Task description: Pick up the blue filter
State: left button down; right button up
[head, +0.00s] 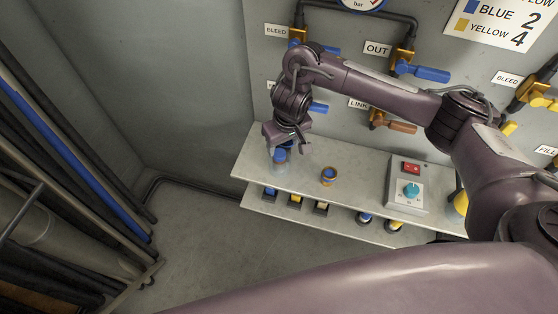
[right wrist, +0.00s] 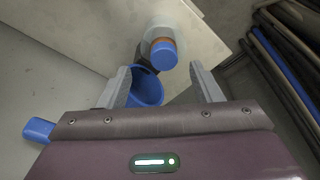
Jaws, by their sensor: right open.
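A blue, cup-like filter (head: 280,157) stands near the left end of the upper shelf, partly covered by my right gripper in the head view. I cannot tell whether a finger touches the filter. My left gripper is not in view.
A brass fitting with a blue top (head: 328,176) stands close by on the shelf (head: 355,165). A grey box with a red switch and teal knob (head: 407,185) stands further right. Blue and yellow parts sit on the lower shelf. Valves line the wall; hoses stand left.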

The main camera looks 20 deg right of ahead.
aim_at(280, 153)
jog(key=f, duration=0.1)
jog(key=f+b, duration=0.1)
jog(key=w+f, duration=0.1)
jog(key=f, duration=0.1)
jog(key=shift+a+b, duration=0.3)
jog(key=shift+a, duration=0.05)
jog(key=shift+w+f, duration=0.15)
jog(key=shift+f, duration=0.75)
jog(key=c, duration=1.1)
jog(key=shift+o, duration=0.2)
jog(key=shift+r, duration=0.1)
